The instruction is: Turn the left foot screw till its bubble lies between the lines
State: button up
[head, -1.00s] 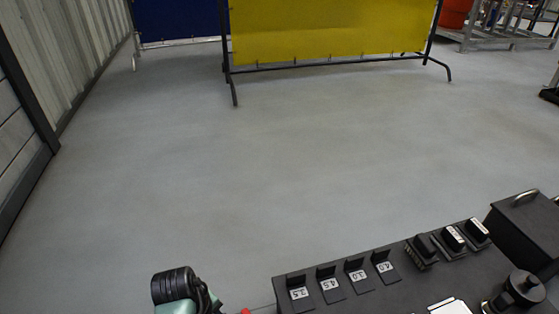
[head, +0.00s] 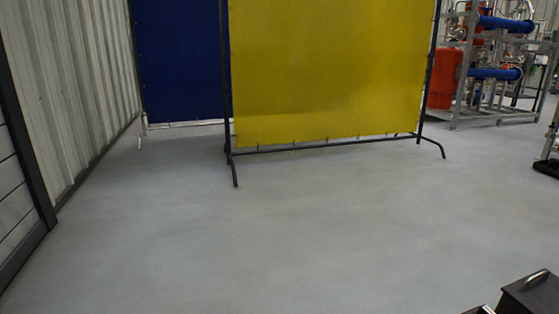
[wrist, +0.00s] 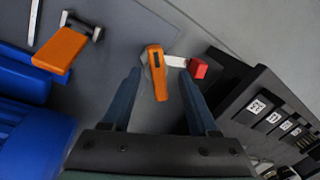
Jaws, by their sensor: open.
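I see no foot screw, bubble or lines in either view. My gripper (wrist: 159,76) shows in the wrist view with its two dark fingers apart and nothing held between them. Beyond the fingertips, an orange-handled item (wrist: 157,75) with a pale bar lies over a grey surface. A small red block (wrist: 198,68) is at the right end of that bar, near the right fingertip. I cannot tell how far the fingers are from these things. The head view does not show my gripper.
In the wrist view, a black rack with white labels (wrist: 262,105) is right, an orange piece (wrist: 62,50) upper left, and blue shapes (wrist: 25,140) lower left. In the head view, yellow (head: 330,70) and blue (head: 178,60) screens stand beyond clear floor; a pipe skid (head: 490,118) is right.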

jog(key=shift+s+a+r+p, duration=0.1)
jog(key=shift+r+p, duration=3.3)
jog(key=shift+p, duration=0.4)
